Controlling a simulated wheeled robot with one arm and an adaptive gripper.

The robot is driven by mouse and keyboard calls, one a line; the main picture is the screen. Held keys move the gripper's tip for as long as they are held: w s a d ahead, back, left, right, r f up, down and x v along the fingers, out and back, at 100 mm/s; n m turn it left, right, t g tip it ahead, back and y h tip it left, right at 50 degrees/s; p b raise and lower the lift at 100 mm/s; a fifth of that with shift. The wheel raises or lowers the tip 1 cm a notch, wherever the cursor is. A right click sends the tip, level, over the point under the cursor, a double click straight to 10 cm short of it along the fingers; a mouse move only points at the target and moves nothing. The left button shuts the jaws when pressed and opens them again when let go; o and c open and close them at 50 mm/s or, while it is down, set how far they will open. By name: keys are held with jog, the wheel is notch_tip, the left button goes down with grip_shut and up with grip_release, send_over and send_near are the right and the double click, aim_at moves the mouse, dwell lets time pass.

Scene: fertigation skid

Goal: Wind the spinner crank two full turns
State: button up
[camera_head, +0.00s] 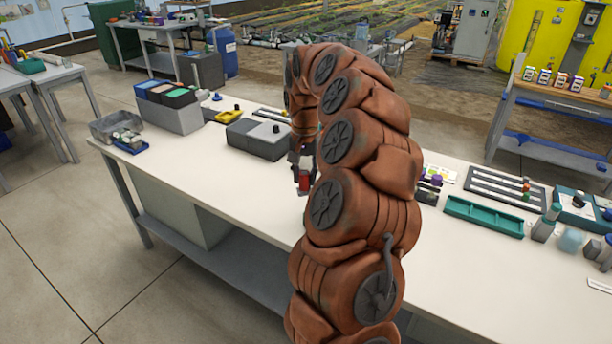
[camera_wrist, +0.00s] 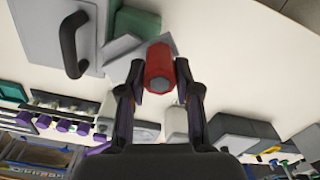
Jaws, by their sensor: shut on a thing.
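A red faceted knob (camera_wrist: 160,66) with a grey end sits between the two dark fingers of my gripper (camera_wrist: 162,84) in the wrist view. The fingers are shut on its sides. A grey flat piece shows just behind the knob; I cannot tell if it is the crank's arm. In the head view the red knob (camera_head: 304,181) shows as a small patch above the bench, beside my arm. My gripper (camera_head: 301,162) there is mostly hidden by my large brown arm. The spinner's body cannot be made out clearly behind the arm.
The white bench (camera_head: 215,195) has free room at its front left. A grey box with a black knob (camera_head: 262,138) stands left of my arm. A teal tray (camera_head: 483,216) and a slotted rack lie to the right. A grey plate with a dark handle (camera_wrist: 72,45) shows in the wrist view.

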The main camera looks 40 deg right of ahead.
jog(key=shift+w, duration=0.1)
jog(key=shift+w+d+p, duration=0.5)
jog(key=shift+w+d, duration=0.2)
jog(key=shift+d, duration=0.2)
jog(key=shift+d, duration=0.1)
jog(key=shift+d, duration=0.45)
jog(key=o, duration=0.3)
jog(key=shift+d+p, duration=0.3)
jog(key=shift+d, duration=0.45)
jog(key=shift+o, duration=0.3)
jog(key=shift+s, duration=0.1)
